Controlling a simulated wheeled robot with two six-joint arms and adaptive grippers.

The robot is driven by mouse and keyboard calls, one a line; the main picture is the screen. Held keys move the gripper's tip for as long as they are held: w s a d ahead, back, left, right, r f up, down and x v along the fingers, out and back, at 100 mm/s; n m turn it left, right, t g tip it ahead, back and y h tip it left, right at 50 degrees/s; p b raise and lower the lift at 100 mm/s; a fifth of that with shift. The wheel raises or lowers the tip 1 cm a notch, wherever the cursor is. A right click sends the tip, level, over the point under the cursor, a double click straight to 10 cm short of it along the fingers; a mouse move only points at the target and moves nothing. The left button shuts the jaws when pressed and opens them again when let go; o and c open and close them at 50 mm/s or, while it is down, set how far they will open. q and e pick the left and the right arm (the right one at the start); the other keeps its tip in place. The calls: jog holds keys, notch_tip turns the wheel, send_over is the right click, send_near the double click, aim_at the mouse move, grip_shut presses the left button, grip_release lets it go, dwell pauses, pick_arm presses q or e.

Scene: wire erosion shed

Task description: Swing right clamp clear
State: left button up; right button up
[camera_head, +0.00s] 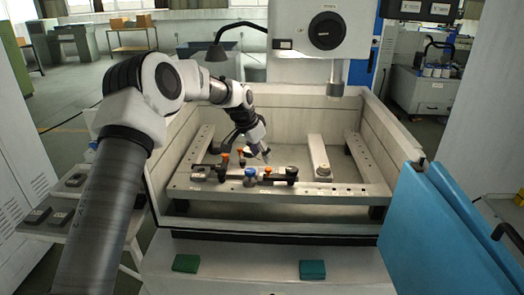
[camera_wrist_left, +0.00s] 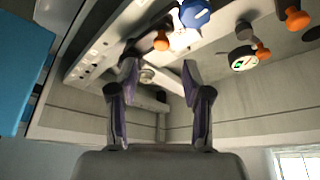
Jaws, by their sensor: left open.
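A row of dark clamp parts lies on the front rail of the work frame. The right clamp (camera_head: 291,174) is a black block with an orange knob (camera_head: 268,171) just left of it; that knob also shows in the left wrist view (camera_wrist_left: 161,41). A blue knob (camera_head: 250,172) stands left of the orange one, and it shows in the left wrist view (camera_wrist_left: 195,13). My left gripper (camera_head: 263,155) is above and behind this row. In the left wrist view its fingers (camera_wrist_left: 159,67) are apart with nothing held. My right gripper is out of view.
The tank walls (camera_head: 290,124) surround the frame (camera_head: 340,190). The machine head (camera_head: 335,75) hangs above the back right. Blue panels (camera_head: 430,230) stand at the right front. Green (camera_head: 186,263) and teal (camera_head: 312,269) blocks lie on the front ledge.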

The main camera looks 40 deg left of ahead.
aim_at(268, 168)
pick_arm(q)
jog(key=p+x, duration=0.2)
jog(key=x, duration=0.4)
jog(key=shift+w+a+f, duration=0.1)
jog(key=shift+w, duration=0.2)
jog(key=shift+w+a+f, duration=0.15)
jog(key=shift+f, duration=0.25)
jog(key=shift+r, duration=0.1)
jog(key=shift+c, duration=1.1)
grip_shut()
